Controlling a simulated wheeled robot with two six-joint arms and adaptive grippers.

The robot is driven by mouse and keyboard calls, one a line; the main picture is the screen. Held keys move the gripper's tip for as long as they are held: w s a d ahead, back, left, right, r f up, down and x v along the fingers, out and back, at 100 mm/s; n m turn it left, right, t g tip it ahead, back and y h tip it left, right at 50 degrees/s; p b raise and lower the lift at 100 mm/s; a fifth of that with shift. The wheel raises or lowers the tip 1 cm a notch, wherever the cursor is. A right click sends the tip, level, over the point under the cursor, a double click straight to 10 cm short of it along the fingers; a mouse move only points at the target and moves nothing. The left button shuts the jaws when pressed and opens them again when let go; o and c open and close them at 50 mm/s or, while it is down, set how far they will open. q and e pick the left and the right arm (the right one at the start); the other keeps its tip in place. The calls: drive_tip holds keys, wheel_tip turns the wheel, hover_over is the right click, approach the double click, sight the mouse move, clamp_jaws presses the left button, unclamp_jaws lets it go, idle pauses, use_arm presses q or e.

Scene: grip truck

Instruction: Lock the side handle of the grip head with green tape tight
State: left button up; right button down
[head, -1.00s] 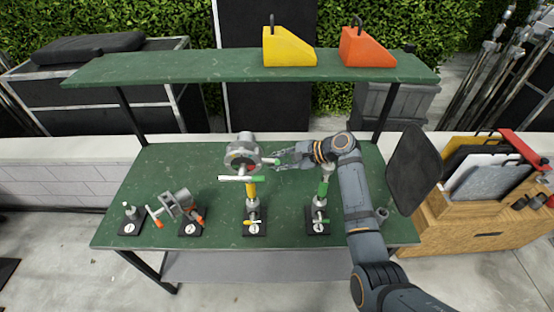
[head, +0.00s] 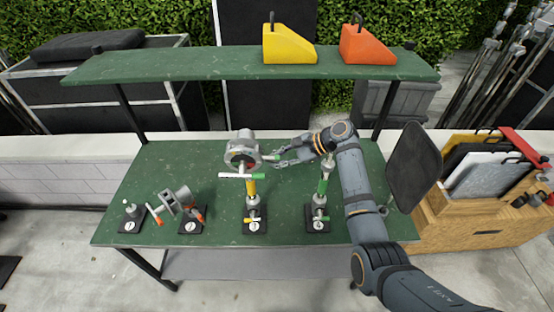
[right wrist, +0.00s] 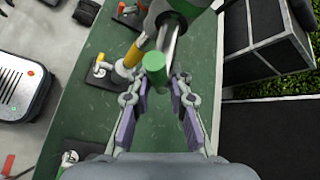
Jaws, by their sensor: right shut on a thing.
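The grip head with green tape (head: 241,150) is a grey round clamp on the yellow-taped post of a stand. Its side handle (head: 270,157) has a green end and points right; in the right wrist view the green end (right wrist: 155,68) faces the camera. My right gripper (head: 282,158) reaches in from the right. My left gripper is not in view.
Another grip head with orange handles (head: 178,205) sits to the left. A green-taped stand (head: 321,188) stands under my right forearm. A shelf (head: 200,68) with yellow (head: 288,46) and orange (head: 364,48) wedges spans the back. The green tabletop (head: 185,160) is bare at the back left.

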drive_tip(key=shift+w+r, duration=0.1)
drive_tip(key=shift+r, duration=0.15)
idle(0.3)
drive_tip(key=c, duration=1.7)
unclamp_jaws()
drive_tip(key=o, duration=0.4)
drive_tip(key=shift+f, duration=0.1)
drive_tip(key=shift+o, duration=0.2)
drive_tip(key=v, duration=1.2)
drive_tip(key=shift+o, duration=0.5)
